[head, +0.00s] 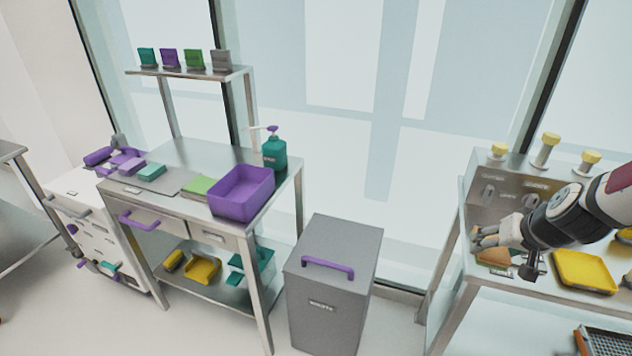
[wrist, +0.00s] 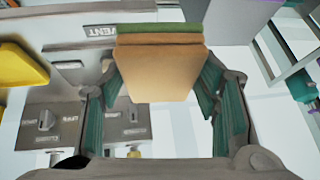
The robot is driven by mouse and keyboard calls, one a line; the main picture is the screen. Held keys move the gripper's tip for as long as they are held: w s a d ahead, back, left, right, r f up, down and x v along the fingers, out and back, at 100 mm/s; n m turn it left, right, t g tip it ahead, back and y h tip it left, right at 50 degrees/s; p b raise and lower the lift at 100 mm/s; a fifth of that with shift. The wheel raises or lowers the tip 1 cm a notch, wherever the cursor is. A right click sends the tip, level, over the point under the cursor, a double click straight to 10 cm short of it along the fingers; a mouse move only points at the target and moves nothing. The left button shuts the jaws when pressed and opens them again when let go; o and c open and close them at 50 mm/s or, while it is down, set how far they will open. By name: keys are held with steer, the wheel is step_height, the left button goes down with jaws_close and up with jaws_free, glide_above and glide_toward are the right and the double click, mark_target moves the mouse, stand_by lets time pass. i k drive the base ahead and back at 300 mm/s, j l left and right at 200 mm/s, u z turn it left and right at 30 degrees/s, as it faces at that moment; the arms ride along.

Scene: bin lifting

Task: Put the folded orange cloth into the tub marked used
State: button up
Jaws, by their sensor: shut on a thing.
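The folded orange cloth (wrist: 160,75) is held between the two teal-padded fingers of my gripper (wrist: 160,88), which is shut on it. A brownish layer and a green strip show along its far edge; I cannot tell whether the green belongs to it. In the head view my gripper (head: 480,238) is at the right, with the orange cloth (head: 494,257) just below it, above the right-hand bench. I cannot read the word "used" on any tub. A purple tub (head: 240,205) stands on the left table, and a yellow tray (head: 585,272) lies on the right bench.
A grey bin (head: 330,300) with a purple handle stands on the floor between the benches. A teal pump bottle (head: 275,152) stands behind the purple tub. Yellow-topped knobs (head: 545,150) rise behind my gripper. A lower shelf holds yellow (head: 203,270) and teal containers.

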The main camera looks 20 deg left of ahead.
mark_target(245, 199)
steer(key=j, duration=3.7)
